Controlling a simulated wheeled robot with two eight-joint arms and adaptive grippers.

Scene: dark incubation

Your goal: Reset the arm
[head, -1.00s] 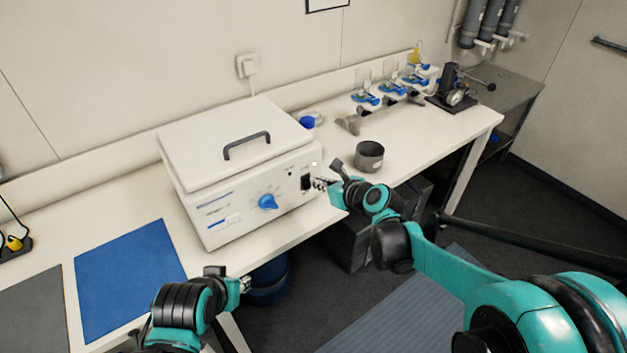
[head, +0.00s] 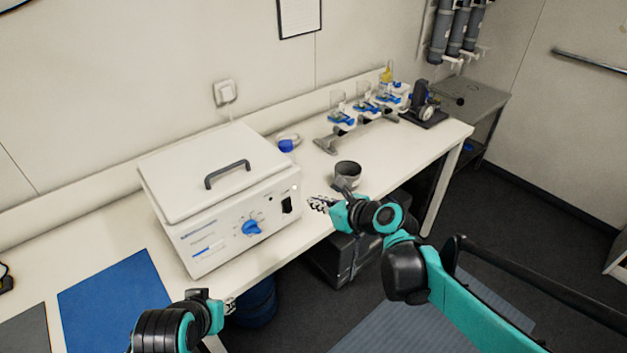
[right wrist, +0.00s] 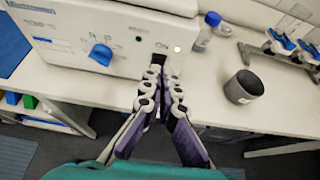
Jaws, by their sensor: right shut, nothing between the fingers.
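The white incubator box (head: 238,222) stands on the bench with its lid down. Its front has a blue knob (head: 251,227), a black switch (head: 287,205) and a small lit lamp (head: 295,188). My right gripper (head: 316,203) is just right of the box's front corner, apart from it in the head view. In the right wrist view its fingers (right wrist: 164,82) are together and empty, pointing toward the switch (right wrist: 159,57) and partly overlapping it. My left gripper (head: 229,305) shows only a small part at the lower left, in front of the bench edge; its fingers cannot be judged.
A dark grey cup (head: 347,174) stands on the bench behind my right gripper. A blue-capped bottle (right wrist: 206,30) is beside the box. Blue clamps with flasks (head: 362,104) stand farther back. A blue mat (head: 115,305) lies left. Dark units stand under the bench.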

